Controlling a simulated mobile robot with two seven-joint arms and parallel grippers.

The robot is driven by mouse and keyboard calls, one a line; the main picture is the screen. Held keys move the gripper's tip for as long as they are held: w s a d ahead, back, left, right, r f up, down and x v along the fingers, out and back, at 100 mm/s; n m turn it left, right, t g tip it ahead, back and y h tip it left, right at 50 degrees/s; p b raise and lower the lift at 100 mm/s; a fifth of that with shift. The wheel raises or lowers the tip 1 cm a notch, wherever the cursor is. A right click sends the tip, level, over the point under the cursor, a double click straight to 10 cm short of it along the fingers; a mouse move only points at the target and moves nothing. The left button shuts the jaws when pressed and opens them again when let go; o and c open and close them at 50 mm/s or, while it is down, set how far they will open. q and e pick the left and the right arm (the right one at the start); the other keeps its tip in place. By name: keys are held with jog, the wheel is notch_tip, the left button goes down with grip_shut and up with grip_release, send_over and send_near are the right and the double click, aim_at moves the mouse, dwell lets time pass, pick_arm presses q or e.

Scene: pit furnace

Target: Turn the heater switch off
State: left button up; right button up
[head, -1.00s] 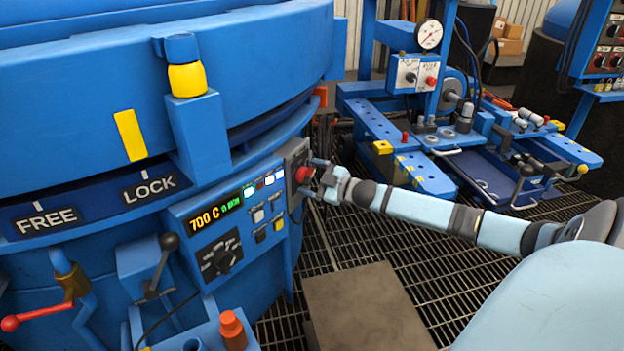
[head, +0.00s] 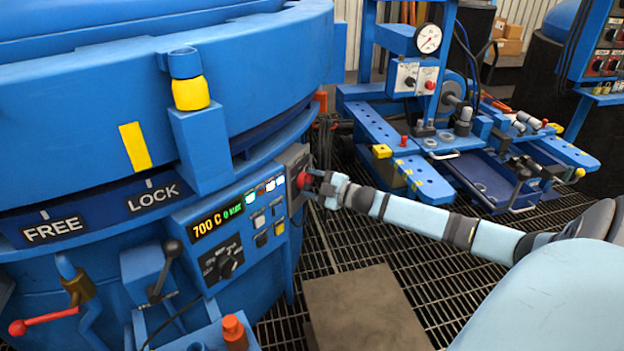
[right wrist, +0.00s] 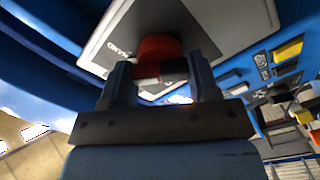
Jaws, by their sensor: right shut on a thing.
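A round red knob (head: 303,179) sits on a grey plate (head: 296,157) at the right end of the furnace's control panel. My right gripper (head: 312,179) reaches it from the right and is shut on it. In the right wrist view the knob (right wrist: 160,54) sits between the two fingers (right wrist: 160,75), and the plate's dark label is only partly legible. The blue panel (head: 191,250) carries a display reading 700 C (head: 217,221), lit lamps, a black rotary dial (head: 228,265) and several small switches (head: 260,221). Their labels are too small to read. My left gripper is out of view.
A black-knobbed lever (head: 164,270) and a red-handled valve (head: 45,321) stand left of the panel. An orange-red cap (head: 234,332) is below it. A flat brown plate (head: 364,310) lies on the grating. A blue machine bench (head: 425,180) stands at the back right.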

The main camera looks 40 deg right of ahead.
jog(key=shift+r+n+p, duration=0.1)
jog(key=shift+n+p, duration=0.35)
jog(key=shift+n, duration=0.55)
jog(key=n+p, duration=0.1)
jog(key=n, duration=0.1)
jog(key=shift+n, duration=0.3)
jog(key=n, duration=0.3)
jog(key=shift+n, duration=0.4)
jog(key=shift+f+n, duration=0.2)
jog(key=shift+n, duration=0.7)
jog(key=n, duration=0.2)
jog(key=shift+n+b, duration=0.3)
jog(key=shift+b, duration=0.05)
pick_arm(q)
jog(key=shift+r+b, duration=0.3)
jog(key=shift+b, duration=0.45)
pick_arm(e)
jog(key=n, duration=0.4)
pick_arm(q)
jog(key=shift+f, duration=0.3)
